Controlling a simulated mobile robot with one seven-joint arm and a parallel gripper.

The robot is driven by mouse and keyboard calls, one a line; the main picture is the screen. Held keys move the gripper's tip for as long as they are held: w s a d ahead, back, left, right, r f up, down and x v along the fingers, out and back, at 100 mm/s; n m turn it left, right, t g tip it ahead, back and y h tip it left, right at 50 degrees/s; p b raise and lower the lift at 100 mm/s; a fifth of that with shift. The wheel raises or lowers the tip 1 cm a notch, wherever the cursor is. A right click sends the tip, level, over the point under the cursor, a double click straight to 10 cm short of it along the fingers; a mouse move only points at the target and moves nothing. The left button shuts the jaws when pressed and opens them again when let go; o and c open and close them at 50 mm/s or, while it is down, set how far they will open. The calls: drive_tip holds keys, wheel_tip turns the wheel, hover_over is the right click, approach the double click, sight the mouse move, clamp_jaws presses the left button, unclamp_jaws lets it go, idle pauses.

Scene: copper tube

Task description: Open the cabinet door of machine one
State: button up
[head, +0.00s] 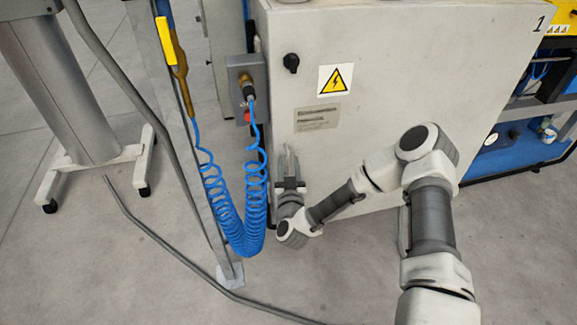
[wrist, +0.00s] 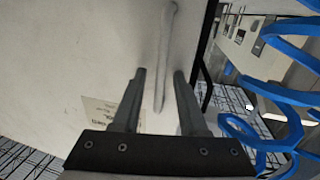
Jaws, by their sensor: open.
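The cabinet door (head: 390,90) of machine one is a light grey panel, and it looks closed. The number 1 is at its upper right in the head view. My gripper (head: 289,162) is low at the door's left side, in front of the panel. In the wrist view my gripper (wrist: 160,74) is open, its two fingers pointing at the door. A long, pale bar handle (wrist: 165,45) runs up the door, its lower part showing between the fingers. I cannot tell how far the fingertips are from it. A black knob (head: 291,63) sits higher on the door.
Blue coiled hose (head: 228,200) hangs left of my gripper from a grey box (head: 246,80), and loops close on the right in the wrist view (wrist: 250,130). A metal post (head: 185,150) and a wheeled stand (head: 85,130) are further left. Open floor lies in front.

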drive_tip(key=shift+c, duration=0.3)
clamp_jaws()
idle(1.2)
